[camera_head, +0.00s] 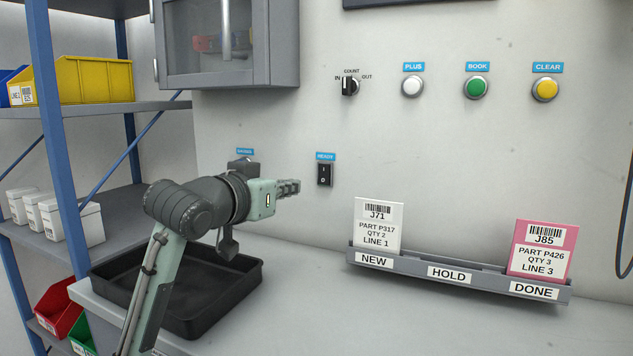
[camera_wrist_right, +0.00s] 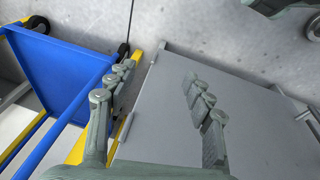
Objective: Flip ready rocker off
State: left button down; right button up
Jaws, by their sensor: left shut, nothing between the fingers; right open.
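The ready rocker (camera_head: 325,174) is a small black switch on the wall in the head view, under a blue READY label (camera_head: 326,156). My left gripper (camera_head: 297,187) is shut and empty. Its fingertips point right, toward the rocker, and appear a little left of it and slightly lower in the picture. I cannot tell whether they are near the wall. Which way the rocker is tipped is too small to tell. My right gripper (camera_wrist_right: 160,110) shows only in the right wrist view, open and empty, above the floor and a grey panel.
Another control (camera_head: 242,164) is partly hidden behind my left gripper. A dial (camera_head: 350,86) and white, green and yellow buttons sit higher on the wall. A black tray (camera_head: 250,285) and a card rack (camera_head: 430,273) stand on the bench. A blue cart (camera_wrist_right: 65,70) shows in the right wrist view.

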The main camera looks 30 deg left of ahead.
aim_at(323, 180)
pick_arm(q)
jog(key=w, duration=0.3)
jog(key=w+f, duration=0.1)
jog(key=w, duration=0.3)
jog(key=w+p, duration=0.1)
jog(key=w, duration=0.3)
jog(key=shift+a+f, duration=0.3)
jog(key=shift+f, duration=0.05)
jog(key=shift+w+f, duration=0.1)
jog(key=shift+w, duration=0.35)
pick_arm(e)
jog(key=f, duration=0.1)
jog(key=s+f, duration=0.1)
jog(key=s+d+f, duration=0.1)
jog(key=f, duration=0.1)
jog(key=shift+s, duration=0.2)
